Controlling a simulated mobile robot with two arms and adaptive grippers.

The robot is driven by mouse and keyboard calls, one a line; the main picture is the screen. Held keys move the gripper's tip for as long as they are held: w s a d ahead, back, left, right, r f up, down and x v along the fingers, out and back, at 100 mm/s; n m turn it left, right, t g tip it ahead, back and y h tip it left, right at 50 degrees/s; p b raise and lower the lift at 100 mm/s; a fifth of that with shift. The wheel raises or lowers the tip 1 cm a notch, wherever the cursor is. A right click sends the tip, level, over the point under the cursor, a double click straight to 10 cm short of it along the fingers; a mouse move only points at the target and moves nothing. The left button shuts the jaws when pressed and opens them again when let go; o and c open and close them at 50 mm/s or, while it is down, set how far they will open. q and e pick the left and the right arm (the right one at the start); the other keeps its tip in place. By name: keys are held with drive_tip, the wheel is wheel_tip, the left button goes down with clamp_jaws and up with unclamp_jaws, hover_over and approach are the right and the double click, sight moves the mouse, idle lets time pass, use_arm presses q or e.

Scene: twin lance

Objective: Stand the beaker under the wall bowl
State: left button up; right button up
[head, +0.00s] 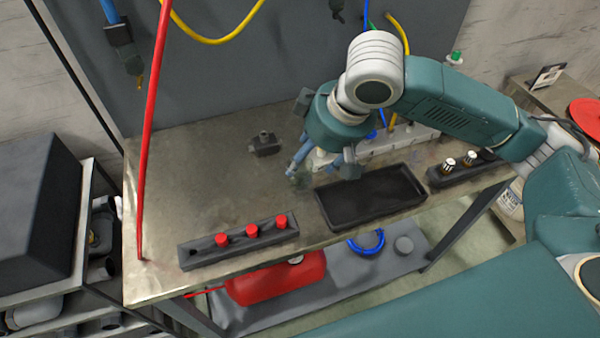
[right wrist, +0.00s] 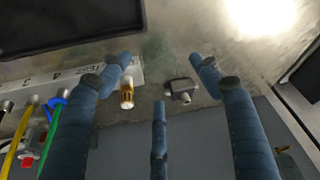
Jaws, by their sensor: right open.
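I cannot make out a beaker or a wall bowl for certain in either view. My right gripper (head: 320,166) is open, its blue fingers pointing down over the bench (head: 215,190), just behind the black tray (head: 370,198). A faint greenish patch (head: 300,179) shows by its fingertips; I cannot tell whether it is glass or a stain. In the right wrist view the gripper (right wrist: 160,72) has its fingers spread with nothing seen gripped. A small gold-topped piece (right wrist: 127,93) and a grey fitting (right wrist: 182,90) appear between and beyond the fingers. My left gripper is not in view.
A rack with red caps (head: 206,252) lies along the front edge. A dark rack (head: 438,180) with small bottles stands right of the tray. A white strip (head: 400,140) with cables is at the back. A red hose (head: 152,110) hangs at left. The bench's left middle is clear.

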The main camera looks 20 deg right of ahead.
drive_tip(key=shift+w+f, duration=0.1)
drive_tip(key=shift+f, duration=0.45)
drive_tip(key=x, duration=0.4)
drive_tip(key=shift+w+f, duration=0.15)
drive_tip(key=shift+w, duration=0.05)
drive_tip(key=shift+c, duration=0.5)
drive_tip(key=c, duration=1)
drive_tip(key=shift+s, duration=0.1)
drive_tip(key=shift+c, duration=0.3)
wheel_tip(320, 180, up, 20)
drive_tip(key=m+h, duration=0.2)
drive_tip(key=m, duration=0.3)
approach(305, 166)
drive_tip(key=shift+t, duration=0.3)
drive_tip(key=s+r, duration=0.1)
drive_tip(key=s+d+r, duration=0.1)
drive_tip(key=s, duration=0.1)
drive_tip(key=s+d, duration=0.1)
drive_tip(key=shift+s+d+r+p, duration=0.2)
drive_tip(key=shift+s+r+p, duration=0.1)
drive_tip(key=shift+r+p, duration=0.1)
